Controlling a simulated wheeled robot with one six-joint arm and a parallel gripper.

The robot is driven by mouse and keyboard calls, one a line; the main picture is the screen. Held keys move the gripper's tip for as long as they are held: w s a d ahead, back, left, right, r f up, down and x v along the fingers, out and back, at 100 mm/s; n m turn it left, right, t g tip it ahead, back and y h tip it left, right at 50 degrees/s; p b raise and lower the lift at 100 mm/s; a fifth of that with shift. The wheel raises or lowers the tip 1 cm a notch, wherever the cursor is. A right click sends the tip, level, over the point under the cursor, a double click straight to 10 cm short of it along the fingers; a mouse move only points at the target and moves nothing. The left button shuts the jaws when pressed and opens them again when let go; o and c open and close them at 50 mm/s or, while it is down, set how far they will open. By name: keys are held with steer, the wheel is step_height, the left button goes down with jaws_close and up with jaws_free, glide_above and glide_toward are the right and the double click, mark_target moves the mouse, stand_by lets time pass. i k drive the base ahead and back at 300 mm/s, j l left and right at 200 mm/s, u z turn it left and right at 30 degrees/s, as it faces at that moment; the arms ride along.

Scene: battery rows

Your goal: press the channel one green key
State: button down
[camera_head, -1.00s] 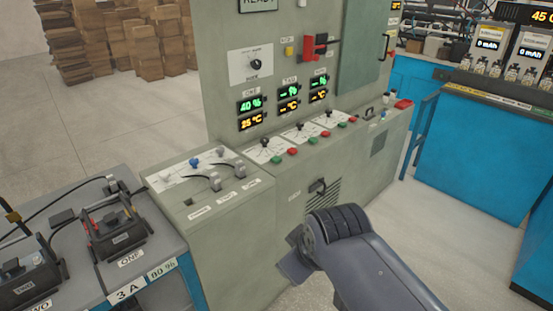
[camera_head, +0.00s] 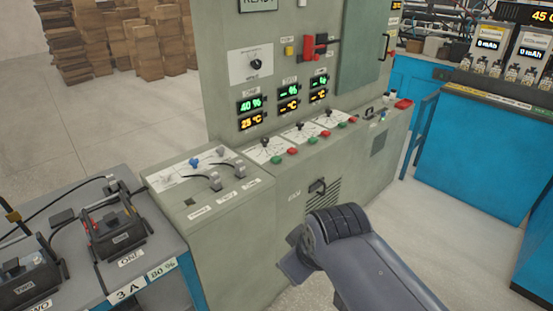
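The grey control cabinet (camera_head: 235,75) stands in the middle, with a sloped ledge along its front. Under the display column marked ONE, reading 40 % and 25 °C (camera_head: 251,112), sit a black knob (camera_head: 265,142) and a small green key (camera_head: 277,160) with a red key (camera_head: 292,152) beside it. Similar knobs and keys continue to the right for the other channels. My gripper (camera_head: 292,267) is at the lower middle, in front of the cabinet and below the ledge, apart from the keys. Its fingers are too unclear to tell whether they are open.
A lower grey desk with plugs (camera_head: 214,179) adjoins the cabinet at left. Batteries (camera_head: 117,232) stand on a bench at lower left. A black handle (camera_head: 317,187) projects from the cabinet's front. A blue bench (camera_head: 480,150) is at right; floor (camera_head: 445,240) between is clear.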

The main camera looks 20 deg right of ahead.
mark_target(275, 159)
steer(key=i+j+u, duration=0.1)
steer(key=i+u, duration=0.2)
steer(key=i, duration=0.9)
